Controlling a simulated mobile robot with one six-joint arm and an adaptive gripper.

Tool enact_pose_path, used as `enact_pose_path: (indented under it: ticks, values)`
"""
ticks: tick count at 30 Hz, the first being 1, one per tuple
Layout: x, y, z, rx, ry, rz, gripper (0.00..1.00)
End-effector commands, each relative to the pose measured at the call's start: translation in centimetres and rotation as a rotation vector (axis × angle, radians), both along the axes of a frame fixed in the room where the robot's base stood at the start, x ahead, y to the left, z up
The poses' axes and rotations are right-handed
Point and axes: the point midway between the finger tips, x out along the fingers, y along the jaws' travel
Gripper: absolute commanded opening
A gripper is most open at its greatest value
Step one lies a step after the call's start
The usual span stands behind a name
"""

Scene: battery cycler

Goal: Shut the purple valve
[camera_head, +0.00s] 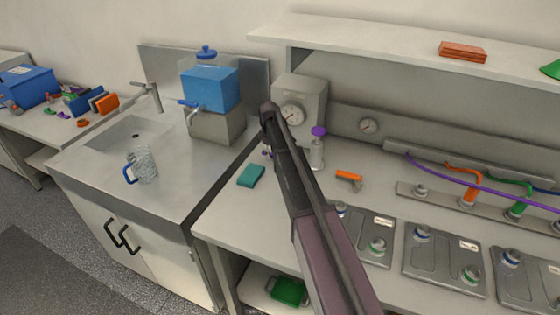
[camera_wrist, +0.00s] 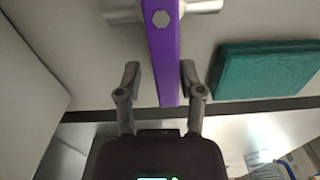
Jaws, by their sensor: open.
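The purple valve lever (camera_wrist: 163,50) shows in the wrist view as a long flat handle with a hex bolt, crossing a silver pipe fitting (camera_wrist: 122,10). My gripper (camera_wrist: 160,78) is open, with one finger on each side of the lever's free end. A gap shows between each finger and the lever, so neither visibly grips it. In the head view my arm hides most of this spot. A small purple bit (camera_head: 265,152) peeks out at the arm's left edge.
A teal block (camera_wrist: 265,70) lies close to the right finger; the head view shows it on the bench (camera_head: 251,175). A grey gauge box (camera_head: 300,95) stands behind my arm. An orange tool (camera_head: 349,177) and metal plates (camera_head: 445,258) lie to the right.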

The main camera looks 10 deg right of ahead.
Motion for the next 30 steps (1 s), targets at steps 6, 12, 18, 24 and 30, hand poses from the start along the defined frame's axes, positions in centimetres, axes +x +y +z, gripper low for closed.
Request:
enact_pose_path:
  ticks: [6, 12, 18, 24, 30]
  values:
    - [0.0, 0.0, 1.0, 0.001, 0.001, 0.000, 0.50]
    - [0.1, -0.1, 2.8, 0.001, 0.001, 0.000, 0.50]
    - [0.1, -0.1, 4.5, 0.001, 0.001, 0.000, 0.50]
    - [0.2, -0.2, 6.2, 0.001, 0.001, 0.000, 0.50]
    - [0.2, -0.2, 7.7, 0.001, 0.001, 0.000, 0.50]
